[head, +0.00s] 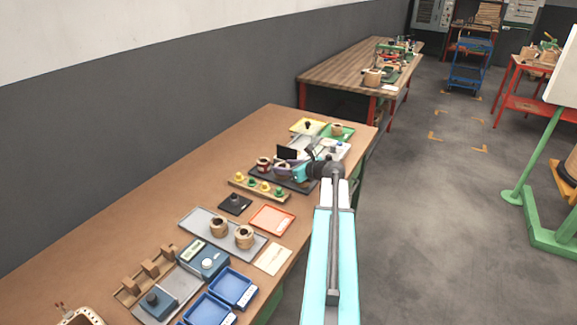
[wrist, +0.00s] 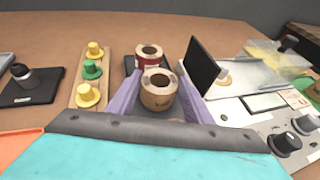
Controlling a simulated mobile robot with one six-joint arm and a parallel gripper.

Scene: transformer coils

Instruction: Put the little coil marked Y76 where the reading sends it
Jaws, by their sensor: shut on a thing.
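My gripper (wrist: 159,92) is shut on a small tan wooden coil (wrist: 158,101) with a dark centre hole, one purple finger on each side. Its marking is too small to read, so I cannot tell whether it is Y76. Just behind it stands a coil with a red band (wrist: 149,56), on a dark base (wrist: 130,66). In the head view my gripper (head: 291,172) is over the far half of the brown table, beside the red-banded coil (head: 263,163). Two more tan coils (head: 218,227) (head: 244,237) stand on a grey tray (head: 195,215); their marks are unreadable.
A strip of yellow and green knobs (head: 260,188) lies left of my gripper. A black upright screen (wrist: 201,66) stands close on its right. Yellow (head: 299,125), green (head: 347,132), orange (head: 272,220) and blue (head: 233,287) trays and a meter box (head: 203,260) share the table.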

